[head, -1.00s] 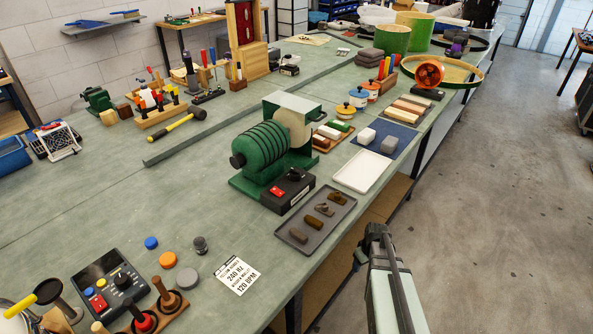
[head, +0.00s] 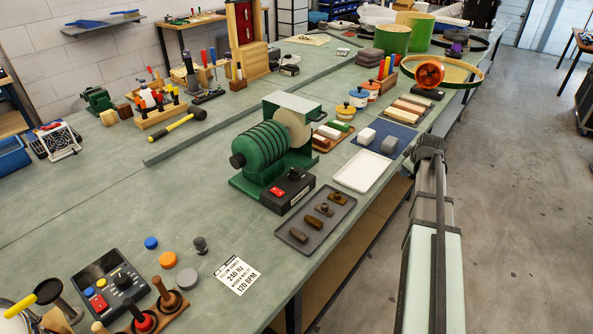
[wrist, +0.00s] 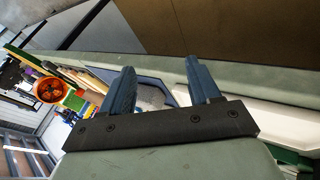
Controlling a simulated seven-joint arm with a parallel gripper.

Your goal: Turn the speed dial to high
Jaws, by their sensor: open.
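A green bench grinder (head: 262,155) stands mid-bench in the head view. Its black control box (head: 288,190) faces the front, with a red switch (head: 277,191) and a black dial (head: 294,174). The dial's setting is too small to read. A separate black control panel (head: 108,284) at the lower left also has a black knob (head: 122,281). In the wrist view my gripper (wrist: 160,68) has its two blue fingers spread apart, with nothing between them. It is off the bench's right edge, near the white tray, apart from the grinder; neither dial is recognisable in the wrist view.
A white tray (head: 366,171) and a grey tray (head: 285,234) with several brown pieces lie between the grinder and the bench edge. A blue mat (head: 395,131) holds blocks. An orange fan (head: 430,75) stands farther back.

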